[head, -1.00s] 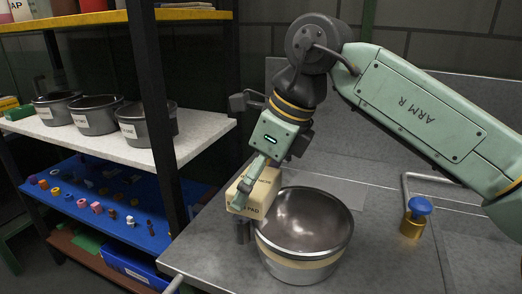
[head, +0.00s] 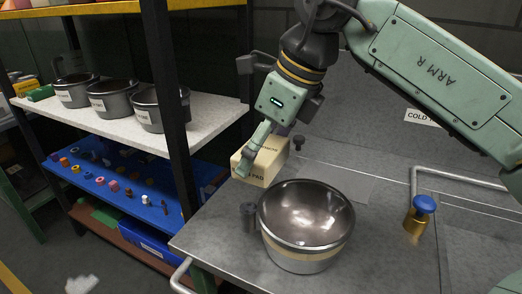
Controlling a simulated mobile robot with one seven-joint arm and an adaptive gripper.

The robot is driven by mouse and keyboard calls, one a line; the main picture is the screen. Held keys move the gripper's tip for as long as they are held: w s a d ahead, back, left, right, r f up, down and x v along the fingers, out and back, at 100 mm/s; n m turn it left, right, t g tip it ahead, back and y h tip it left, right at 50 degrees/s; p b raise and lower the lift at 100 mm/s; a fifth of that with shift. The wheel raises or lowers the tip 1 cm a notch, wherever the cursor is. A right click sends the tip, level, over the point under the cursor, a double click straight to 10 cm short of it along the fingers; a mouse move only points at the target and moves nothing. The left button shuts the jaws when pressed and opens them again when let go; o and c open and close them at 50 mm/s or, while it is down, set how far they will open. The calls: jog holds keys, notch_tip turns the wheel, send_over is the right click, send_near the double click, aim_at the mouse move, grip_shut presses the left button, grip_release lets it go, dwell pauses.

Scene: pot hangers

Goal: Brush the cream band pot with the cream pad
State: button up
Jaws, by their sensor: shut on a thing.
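The cream band pot (head: 306,226) stands upright on the grey metal bench. It is a steel pot with a cream band around its outside, and its inside looks empty. The cream pad (head: 262,163) is a block with dark lettering, partly covered by my gripper (head: 256,148). My gripper is shut on the pad and holds it behind and to the left of the pot's rim. The pad looks apart from the pot in this view. I cannot tell whether the pad touches the bench.
A blue-topped brass valve (head: 420,214) and a bent metal rail stand right of the pot. A shelf rack at left holds several dark pots (head: 112,98) and a blue tray (head: 150,205) of small coloured pieces. A dark post (head: 166,100) rises close to my gripper's left.

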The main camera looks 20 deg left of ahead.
jog(key=shift+r+p, duration=2.5)
jog(key=shift+r, duration=0.55)
jog(key=shift+f, duration=0.15)
